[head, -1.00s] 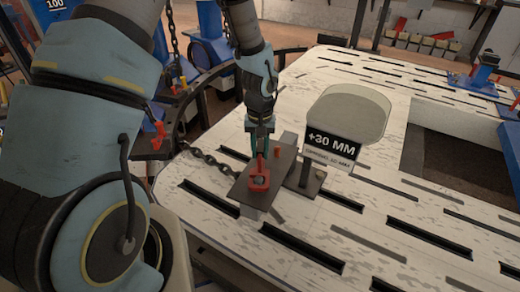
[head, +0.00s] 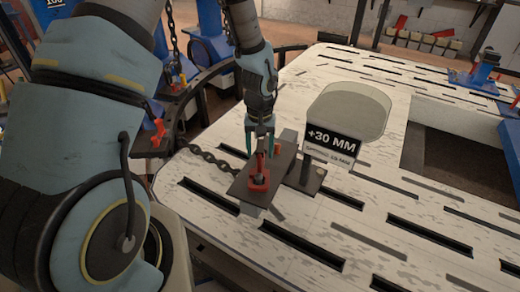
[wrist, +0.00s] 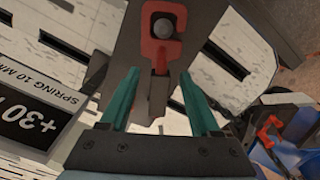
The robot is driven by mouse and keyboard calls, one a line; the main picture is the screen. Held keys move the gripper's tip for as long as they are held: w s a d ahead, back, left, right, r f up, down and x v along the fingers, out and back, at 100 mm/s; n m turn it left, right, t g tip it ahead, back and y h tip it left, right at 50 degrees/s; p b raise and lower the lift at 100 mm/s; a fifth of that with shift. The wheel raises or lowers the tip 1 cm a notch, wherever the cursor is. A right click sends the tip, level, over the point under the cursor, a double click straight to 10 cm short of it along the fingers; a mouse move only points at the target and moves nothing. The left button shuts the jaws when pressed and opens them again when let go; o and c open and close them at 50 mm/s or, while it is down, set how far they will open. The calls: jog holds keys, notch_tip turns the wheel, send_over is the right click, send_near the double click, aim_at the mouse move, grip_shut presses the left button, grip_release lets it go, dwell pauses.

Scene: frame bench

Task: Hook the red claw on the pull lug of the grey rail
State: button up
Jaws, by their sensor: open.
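The red claw (head: 260,176) lies on the dark grey rail plate (head: 240,187) on the bench. In the wrist view the claw (wrist: 150,48) curls around a round grey pull lug (wrist: 163,28), with the lug inside its hook. The claw's shank points back between my fingers. My gripper (head: 262,150) is above the claw and open. In the wrist view its teal fingers (wrist: 160,75) stand on both sides of the shank, with gaps visible between.
A sign reading +30 MM (head: 332,142) stands right of the plate. A chain (head: 205,157) runs in from the left. A clear rounded panel (head: 350,112) lies behind the sign. The slotted white bench top (head: 320,220) is free in front and to the right.

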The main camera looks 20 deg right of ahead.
notch_tip(320, 180, up, 11)
dwell(0.5)
jog(key=shift+f, duration=0.1)
jog(key=a+r+n+p, duration=0.1)
jog(key=a+r, duration=0.3)
jog(key=a, duration=0.5)
jog(key=s+a+r+n+t+p, duration=0.1)
jog(key=a+r, duration=0.3)
jog(key=a, duration=0.5)
jog(key=s+a+r+n+p, duration=0.1)
jog(key=a+r, duration=0.3)
jog(key=a, duration=0.5)
jog(key=shift+s+a+r+n+t+p, duration=0.15)
jog(key=shift+a+r+n+t+p, duration=0.15)
jog(key=shift+p, duration=0.6)
